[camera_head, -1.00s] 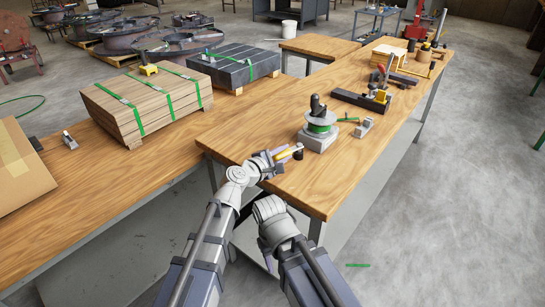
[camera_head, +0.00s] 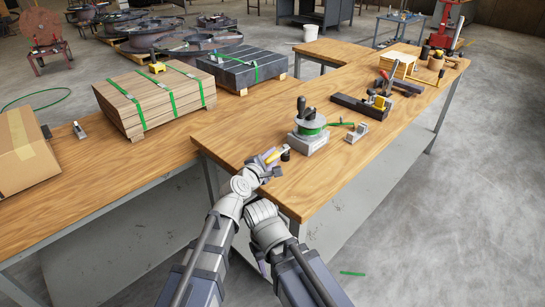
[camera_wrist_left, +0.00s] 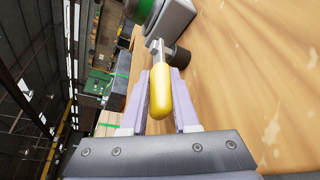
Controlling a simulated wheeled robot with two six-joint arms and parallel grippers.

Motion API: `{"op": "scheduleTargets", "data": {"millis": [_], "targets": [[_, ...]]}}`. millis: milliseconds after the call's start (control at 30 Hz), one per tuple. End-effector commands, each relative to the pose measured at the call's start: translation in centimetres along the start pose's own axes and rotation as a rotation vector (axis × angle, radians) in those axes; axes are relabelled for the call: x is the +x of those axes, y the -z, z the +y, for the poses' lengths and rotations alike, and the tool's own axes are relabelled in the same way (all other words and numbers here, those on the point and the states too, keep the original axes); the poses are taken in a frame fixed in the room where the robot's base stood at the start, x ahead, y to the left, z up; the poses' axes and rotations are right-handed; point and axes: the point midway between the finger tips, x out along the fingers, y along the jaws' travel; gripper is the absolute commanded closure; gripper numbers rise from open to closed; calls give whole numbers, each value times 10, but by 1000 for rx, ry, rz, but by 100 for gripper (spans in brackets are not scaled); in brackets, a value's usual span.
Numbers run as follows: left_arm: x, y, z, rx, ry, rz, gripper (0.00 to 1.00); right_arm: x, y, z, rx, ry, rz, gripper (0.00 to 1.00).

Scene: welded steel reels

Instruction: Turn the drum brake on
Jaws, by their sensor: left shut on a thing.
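The drum unit (camera_head: 311,132) stands on the bench, with a grey block base, a green-wound drum and a black upright grip on top. Its green drum and grey block also show at the top of the left wrist view (camera_wrist_left: 172,20). My left gripper (camera_head: 270,160) is shut on a yellow handle (camera_wrist_left: 161,92) in front of the unit. A metal shaft runs from the handle toward the grey block, beside a short black cylinder (camera_wrist_left: 178,57). I cannot tell whether the shaft is joined to the block. My right gripper is mostly hidden behind its own wrist, below the bench edge.
A small grey block (camera_head: 357,133) and a green-handled tool (camera_head: 340,124) lie right of the unit. A black clamp fixture (camera_head: 362,105) stands farther back. Strapped planks (camera_head: 155,95) and a cardboard box (camera_head: 25,150) are at left. Bare bench top lies in front at right.

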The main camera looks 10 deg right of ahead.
Motion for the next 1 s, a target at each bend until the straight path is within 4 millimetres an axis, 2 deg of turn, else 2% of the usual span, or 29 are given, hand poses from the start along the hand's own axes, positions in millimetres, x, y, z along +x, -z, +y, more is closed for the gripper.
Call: {"op": "scheduleTargets", "data": {"millis": [133,167,400,767,1000], "targets": [[-1,0,-1,-1,3,-1,100,0,0,0,0,0,0,50],[-1,0,-1,-1,3,-1,68,0,0,0,0,0,0,50],[0,0,-1,-1,2,-1,42,0,0,0,0,0,0,50],[-5,0,0,-1,1,0,42,-1,0,0,0,0,0,50],[-35,-1,0,-1,1,0,42,-8,0,1,0,0,0,50]]}}
